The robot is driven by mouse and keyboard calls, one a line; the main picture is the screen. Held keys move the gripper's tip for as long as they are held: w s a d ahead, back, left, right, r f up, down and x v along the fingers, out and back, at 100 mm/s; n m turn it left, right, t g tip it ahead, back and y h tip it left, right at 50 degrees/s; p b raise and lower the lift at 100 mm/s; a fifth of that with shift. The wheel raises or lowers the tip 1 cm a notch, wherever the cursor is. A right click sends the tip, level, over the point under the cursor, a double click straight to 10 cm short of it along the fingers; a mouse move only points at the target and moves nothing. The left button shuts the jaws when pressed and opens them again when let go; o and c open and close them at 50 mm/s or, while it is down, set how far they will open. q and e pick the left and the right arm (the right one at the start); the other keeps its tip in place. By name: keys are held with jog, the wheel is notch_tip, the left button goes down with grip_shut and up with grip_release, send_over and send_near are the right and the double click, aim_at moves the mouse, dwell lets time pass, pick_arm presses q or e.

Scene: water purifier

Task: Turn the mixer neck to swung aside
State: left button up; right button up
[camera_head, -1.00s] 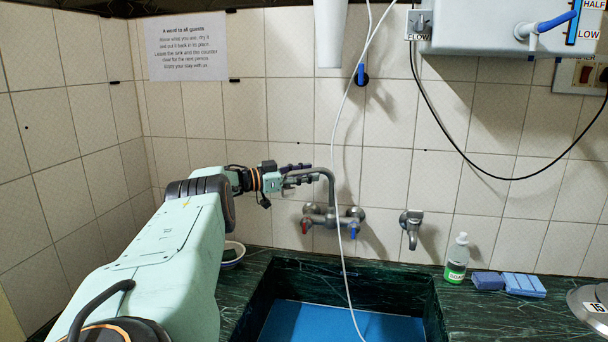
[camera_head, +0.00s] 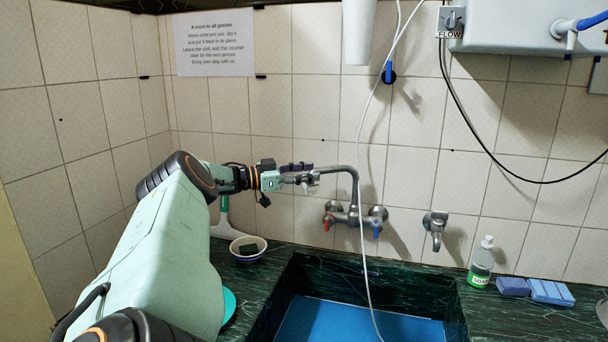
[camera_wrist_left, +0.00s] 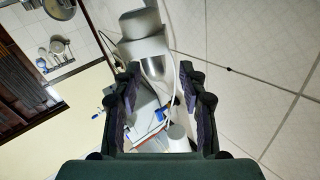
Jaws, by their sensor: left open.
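The wall mixer (camera_head: 355,215) has a grey body with a red and a blue handle. Its curved metal neck (camera_head: 355,182) rises from the body and bends over to the left. My left gripper (camera_head: 308,178) is at the left end of the neck in the head view. In the left wrist view its dark fingers (camera_wrist_left: 160,75) are spread, with grey metal (camera_wrist_left: 153,66) showing between and beyond them. I cannot tell whether they touch the neck. My right gripper is not in view.
A thin white hose (camera_head: 362,150) hangs in front of the mixer into the sink (camera_head: 330,322). A second tap (camera_head: 435,225), a soap bottle (camera_head: 481,262) and blue sponges (camera_head: 550,291) are to the right. A small bowl (camera_head: 248,248) stands left of the sink.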

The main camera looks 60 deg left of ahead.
pick_arm(q)
jog(key=shift+s, duration=0.3)
dwell(0.4)
dwell(0.3)
jog(key=shift+f, duration=0.1)
